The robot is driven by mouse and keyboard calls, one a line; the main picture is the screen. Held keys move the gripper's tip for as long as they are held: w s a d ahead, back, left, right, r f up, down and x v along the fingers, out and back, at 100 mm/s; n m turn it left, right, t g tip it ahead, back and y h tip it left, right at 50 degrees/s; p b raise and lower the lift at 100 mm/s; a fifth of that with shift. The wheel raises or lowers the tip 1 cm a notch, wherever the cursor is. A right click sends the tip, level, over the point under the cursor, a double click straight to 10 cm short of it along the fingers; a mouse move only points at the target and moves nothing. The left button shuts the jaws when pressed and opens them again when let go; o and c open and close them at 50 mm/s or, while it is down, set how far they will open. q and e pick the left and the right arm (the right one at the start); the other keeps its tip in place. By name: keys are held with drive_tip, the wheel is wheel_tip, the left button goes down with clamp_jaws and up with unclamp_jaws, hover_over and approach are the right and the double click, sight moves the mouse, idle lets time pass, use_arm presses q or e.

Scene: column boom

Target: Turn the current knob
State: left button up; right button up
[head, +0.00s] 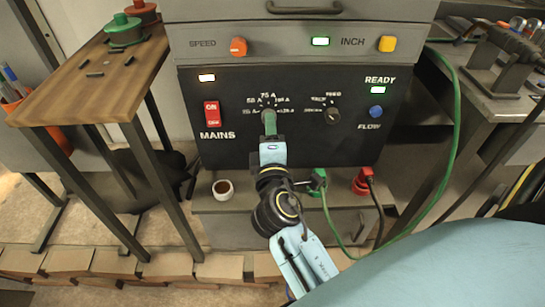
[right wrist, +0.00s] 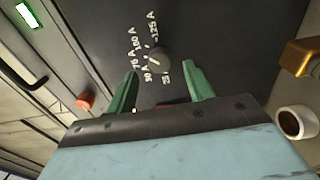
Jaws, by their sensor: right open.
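The current knob (right wrist: 157,60) is a small round dark knob with a pale pointer mark, ringed by white ampere figures, in the right wrist view. My right gripper (right wrist: 160,70) is open, with one green finger on each side of the knob's near side. The fingers look empty, and I cannot tell whether either touches the knob. In the head view my right gripper (head: 269,122) is in front of the ampere dial on the black panel (head: 235,150) and covers most of the knob. My left gripper is out of view.
Left of the dial is the red MAINS switch (head: 212,112); right are a second dark knob (head: 333,116) and blue FLOW button (head: 376,112). An orange SPEED knob (head: 238,46) sits above. A white cup (head: 223,189) and green plug (head: 318,180) are below.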

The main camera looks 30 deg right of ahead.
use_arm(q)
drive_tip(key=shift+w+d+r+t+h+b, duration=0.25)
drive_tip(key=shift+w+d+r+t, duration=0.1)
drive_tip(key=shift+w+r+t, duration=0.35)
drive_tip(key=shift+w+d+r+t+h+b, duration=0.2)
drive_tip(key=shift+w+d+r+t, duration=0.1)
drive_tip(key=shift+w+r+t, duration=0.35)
use_arm(e)
drive_tip(key=v, duration=0.9)
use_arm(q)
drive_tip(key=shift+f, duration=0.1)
